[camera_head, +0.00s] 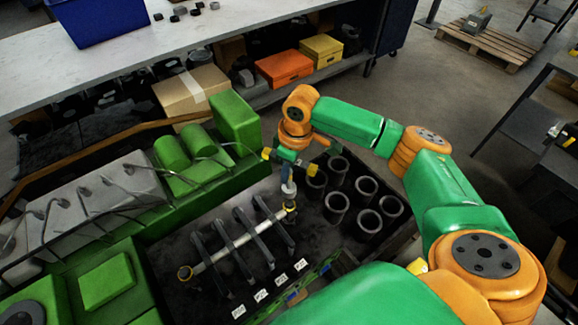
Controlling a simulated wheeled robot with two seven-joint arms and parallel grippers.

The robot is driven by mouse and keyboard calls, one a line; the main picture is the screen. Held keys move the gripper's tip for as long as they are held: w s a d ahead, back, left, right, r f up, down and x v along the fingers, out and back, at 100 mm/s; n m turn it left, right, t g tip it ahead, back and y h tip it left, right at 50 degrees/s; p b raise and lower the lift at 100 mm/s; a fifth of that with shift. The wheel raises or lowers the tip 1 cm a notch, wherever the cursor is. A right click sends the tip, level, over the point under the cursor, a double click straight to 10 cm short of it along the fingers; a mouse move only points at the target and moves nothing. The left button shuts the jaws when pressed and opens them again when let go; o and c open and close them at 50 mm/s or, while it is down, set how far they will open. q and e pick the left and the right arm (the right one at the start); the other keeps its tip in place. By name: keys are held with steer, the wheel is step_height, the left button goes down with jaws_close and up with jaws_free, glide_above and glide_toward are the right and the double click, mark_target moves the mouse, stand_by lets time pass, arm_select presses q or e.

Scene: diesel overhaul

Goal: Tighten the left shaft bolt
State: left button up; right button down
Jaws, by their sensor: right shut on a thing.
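My right gripper (287,172) is small in the picture, above the far right end of a pale shaft (222,253). It is shut on an upright tool (288,188) with a pale, bluish body. The tool's lower end is at or just above the yellow fitting (291,207) at that shaft end; contact is too small to tell. The shaft lies under several dark bars (237,245). I cannot make out the bolt itself at either end. My left gripper is not in view.
Several dark hollow cylinders (336,207) stand right of the shaft. A green and grey engine (110,215) fills the left. Behind are a white bench (240,18), a cardboard box (190,92), an orange box (284,68) and a yellow box (321,48). White labels (261,296) lie in front.

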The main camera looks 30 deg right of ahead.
mark_target(287, 188)
steer(key=n, duration=0.4)
steer(key=f+n, duration=0.1)
steer(key=n, duration=0.1)
steer(key=shift+s+g+y, duration=0.1)
steer(key=shift+g+y, duration=0.2)
steer(key=n, duration=0.5)
steer(key=shift+f+n+g, duration=0.3)
steer(key=shift+n+g, duration=0.1)
step_height(287, 188, down, 2)
steer(key=shift+f+n+b, duration=0.2)
steer(key=shift+n+b, duration=0.1)
steer(key=shift+b, duration=0.25)
steer(key=shift+f, duration=0.45)
